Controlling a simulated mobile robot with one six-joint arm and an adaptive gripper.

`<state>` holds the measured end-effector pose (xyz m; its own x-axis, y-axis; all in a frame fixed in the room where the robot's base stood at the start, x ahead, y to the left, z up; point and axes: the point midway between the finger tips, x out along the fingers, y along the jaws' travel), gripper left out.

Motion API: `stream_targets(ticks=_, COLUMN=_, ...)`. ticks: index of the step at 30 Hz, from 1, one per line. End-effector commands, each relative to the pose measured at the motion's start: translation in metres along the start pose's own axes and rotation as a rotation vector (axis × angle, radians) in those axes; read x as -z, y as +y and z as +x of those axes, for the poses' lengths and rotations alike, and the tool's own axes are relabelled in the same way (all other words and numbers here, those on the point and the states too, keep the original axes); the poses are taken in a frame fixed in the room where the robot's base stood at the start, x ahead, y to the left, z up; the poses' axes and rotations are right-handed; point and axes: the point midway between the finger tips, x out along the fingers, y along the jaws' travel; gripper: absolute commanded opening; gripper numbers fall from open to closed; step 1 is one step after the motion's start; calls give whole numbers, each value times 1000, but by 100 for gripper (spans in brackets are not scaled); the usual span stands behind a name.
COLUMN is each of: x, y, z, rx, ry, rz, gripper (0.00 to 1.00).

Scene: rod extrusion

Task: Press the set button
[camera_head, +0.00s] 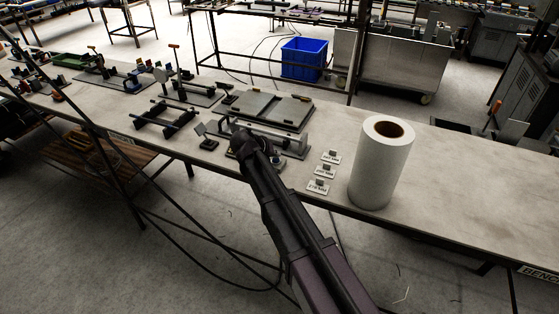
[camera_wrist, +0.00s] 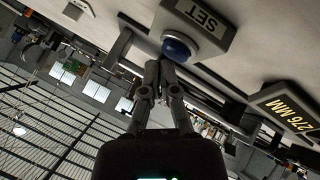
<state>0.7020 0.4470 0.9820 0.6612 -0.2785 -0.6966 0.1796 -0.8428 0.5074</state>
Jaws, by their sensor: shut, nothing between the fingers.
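The set button is a blue dome (camera_wrist: 178,47) on a grey block with a label reading SET (camera_wrist: 203,14), at the top centre of the wrist view. My gripper (camera_wrist: 164,68) has its fingers together, with the tips right at the blue dome. I cannot tell whether they touch it. A display plate reading 276 MM (camera_wrist: 288,110) is at the right of the wrist view. In the head view my arm reaches over the bench, and its end (camera_head: 243,143) is low beside the machine. The set button is hidden there behind my arm.
The bench (camera_head: 455,180) holds a grey machine (camera_head: 268,107), a black frame (camera_head: 163,118) and a large white roll (camera_head: 383,165). Several small labelled cards (camera_head: 323,171) stand between my arm and the roll. The bench right of the roll is clear.

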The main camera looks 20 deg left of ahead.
Motion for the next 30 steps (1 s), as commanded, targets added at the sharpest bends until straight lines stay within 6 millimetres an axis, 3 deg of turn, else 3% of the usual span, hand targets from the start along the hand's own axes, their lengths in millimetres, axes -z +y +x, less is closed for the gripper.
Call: stream_targets(ticks=30, x=-5, y=-4, z=6, rx=0, ry=-1, rz=0, gripper=0)
